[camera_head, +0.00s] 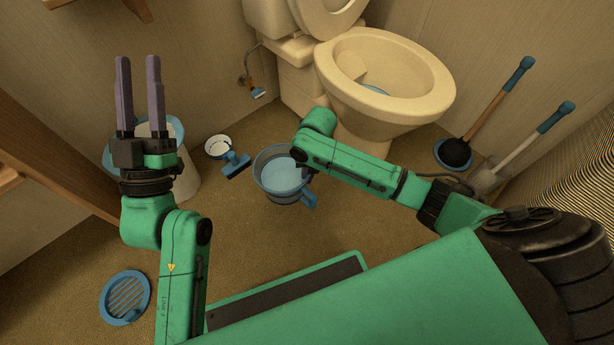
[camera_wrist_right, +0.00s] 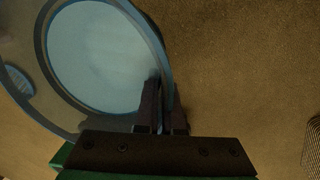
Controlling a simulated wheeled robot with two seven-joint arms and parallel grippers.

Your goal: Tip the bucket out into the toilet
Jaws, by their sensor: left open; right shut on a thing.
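The bucket (camera_head: 266,185) is grey with a blue handle at its lower right and pale blue contents. It is upright in front of the toilet; I cannot tell whether it touches the floor. My right gripper (camera_wrist_right: 161,88) is shut on the bucket's rim (camera_wrist_right: 158,40) in the right wrist view; in the head view my right arm mostly hides that gripper. The toilet (camera_head: 430,85) is cream, with its lid raised and its bowl open, behind and right of the bucket. My left gripper (camera_head: 139,95) is open and empty, pointing up at the left, away from the bucket.
A white bin (camera_head: 186,178) with a blue rim stands behind my left gripper. A small blue-and-white item (camera_head: 232,163) lies left of the bucket. A plunger (camera_head: 455,153) and a brush in a holder (camera_head: 486,181) stand at the right. A blue grate (camera_head: 125,297) is on the floor.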

